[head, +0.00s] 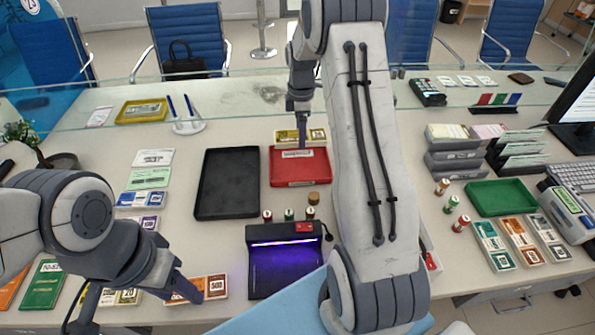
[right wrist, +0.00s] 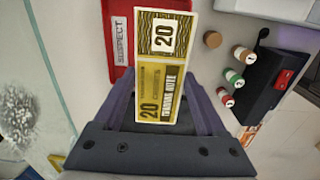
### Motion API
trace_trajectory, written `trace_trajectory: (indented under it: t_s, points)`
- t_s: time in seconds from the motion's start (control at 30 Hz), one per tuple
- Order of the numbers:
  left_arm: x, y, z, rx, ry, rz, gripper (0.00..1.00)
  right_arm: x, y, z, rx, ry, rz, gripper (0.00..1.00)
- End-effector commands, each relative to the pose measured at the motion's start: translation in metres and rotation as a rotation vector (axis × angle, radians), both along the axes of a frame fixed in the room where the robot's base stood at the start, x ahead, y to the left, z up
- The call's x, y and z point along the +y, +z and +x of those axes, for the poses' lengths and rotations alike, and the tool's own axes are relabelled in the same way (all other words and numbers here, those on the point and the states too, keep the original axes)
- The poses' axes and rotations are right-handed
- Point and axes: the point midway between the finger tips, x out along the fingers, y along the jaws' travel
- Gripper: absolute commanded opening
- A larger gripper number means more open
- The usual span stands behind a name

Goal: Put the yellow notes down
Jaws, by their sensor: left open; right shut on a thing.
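The yellow notes (head: 286,135) are held in my right gripper (head: 302,143) at the far edge of the red tray (head: 298,180). In the right wrist view the yellow notes (right wrist: 163,95), printed 20, sit between the purple fingers of my right gripper (right wrist: 165,118). The notes overlap the red tray (right wrist: 120,75) in that view, where its label reads SUSPECT. I cannot tell how high they are above the counter. My left gripper (head: 140,298) is open at the front left, low over note bundles.
A black tray (head: 227,184) lies left of the red tray. A lamp device with purple light (head: 284,262) stands in front, with small stamps (head: 289,214) behind it. A yellow tray (head: 141,111) is at the back left. A glass screen (head: 250,90) runs along the back.

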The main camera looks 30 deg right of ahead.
Motion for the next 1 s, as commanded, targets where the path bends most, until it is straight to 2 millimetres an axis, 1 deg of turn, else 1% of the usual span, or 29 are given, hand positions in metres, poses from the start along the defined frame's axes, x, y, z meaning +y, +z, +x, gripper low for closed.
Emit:
trace_trajectory:
  t_s: [0.03, 0.1, 0.2, 0.27, 0.53, 0.77, 0.9, 1.0]
  points:
    - [0.0, -0.015, 0.0, 0.0, 0.0, 0.0, 0.5, 0.0, -0.017, 0.0, 0.001, 0.0, 0.0, 0.05]
    - [0.0, -0.025, 0.0, 0.0, 0.0, 0.0, 0.5, 0.0, -0.03, 0.0, -0.001, 0.0, 0.0, 0.05]
    - [0.0, -0.031, 0.0, 0.0, -0.001, 0.0, 0.5, 0.0, -0.04, 0.0, -0.001, -0.001, 0.0, 0.05]
    - [0.0, -0.032, 0.0, 0.0, -0.001, 0.0, 0.5, -0.001, -0.046, -0.001, 0.001, -0.001, 0.0, 0.05]
    - [0.0, -0.024, 0.0, 0.0, -0.001, 0.0, 0.5, -0.001, -0.092, -0.002, 0.003, -0.003, 0.001, 0.05]
    - [0.0, -0.022, 0.0, 0.0, 0.0, 0.0, 0.5, -0.001, -0.111, -0.001, 0.001, -0.003, 0.0, 0.05]
    - [0.0, -0.019, 0.0, 0.0, 0.0, 0.0, 0.5, -0.001, -0.131, -0.002, 0.002, -0.003, 0.001, 0.05]
    - [0.0, -0.018, 0.0, 0.0, 0.0, 0.0, 0.5, -0.001, -0.14, -0.001, 0.0, -0.002, 0.0, 0.05]
